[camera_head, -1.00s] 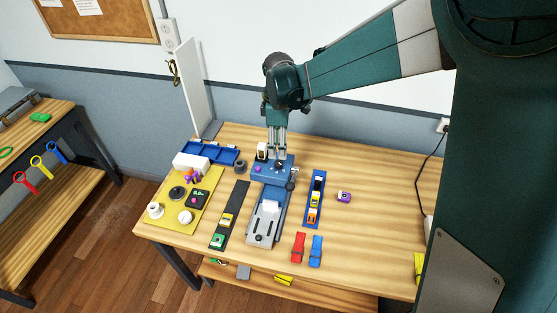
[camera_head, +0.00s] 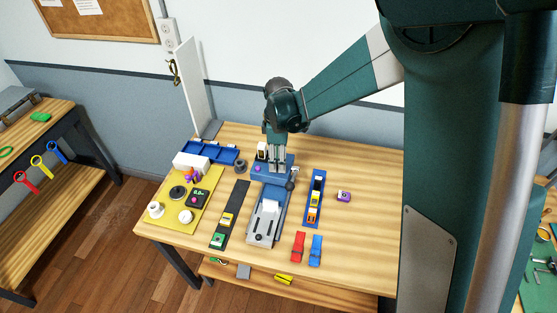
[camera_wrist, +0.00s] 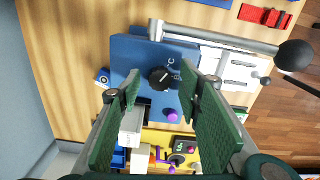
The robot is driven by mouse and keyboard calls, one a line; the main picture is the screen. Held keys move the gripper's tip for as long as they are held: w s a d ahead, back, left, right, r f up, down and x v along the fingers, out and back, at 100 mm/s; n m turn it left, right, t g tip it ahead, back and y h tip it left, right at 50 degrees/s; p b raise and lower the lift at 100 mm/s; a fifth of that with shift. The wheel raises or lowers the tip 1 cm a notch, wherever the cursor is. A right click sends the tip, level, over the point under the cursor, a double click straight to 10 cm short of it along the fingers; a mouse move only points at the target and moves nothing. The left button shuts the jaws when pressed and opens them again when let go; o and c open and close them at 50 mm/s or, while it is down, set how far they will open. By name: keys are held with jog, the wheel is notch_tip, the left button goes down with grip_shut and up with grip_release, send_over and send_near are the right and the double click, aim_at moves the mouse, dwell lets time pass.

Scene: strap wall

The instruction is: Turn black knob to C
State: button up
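The black knob (camera_wrist: 161,78) sits on the blue top of a machine (camera_wrist: 130,52). A white letter C and another, less clear mark are printed beside it. In the wrist view my gripper (camera_wrist: 160,86) is open, its two green-padded fingers on either side of the knob with gaps to it. I cannot tell how far above the knob the fingertips are. In the head view my gripper (camera_head: 277,168) is over the machine (camera_head: 263,177) and hides the knob. A purple button (camera_wrist: 172,116) is on the same blue top.
A lever with a black ball (camera_wrist: 294,55) sticks out beside the machine. A yellow board (camera_head: 172,222) with dials and a small display lies left of it. A blue tray (camera_head: 307,221) with blocks and red and blue clips (camera_head: 315,252) lie to its right.

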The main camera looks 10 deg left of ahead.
jog(key=shift+f, duration=0.1)
jog(key=c, duration=0.9)
jog(key=shift+m+b, duration=0.6)
jog(key=shift+m, duration=0.1)
jog(key=o, duration=0.9)
notch_tip(320, 180, up, 12)
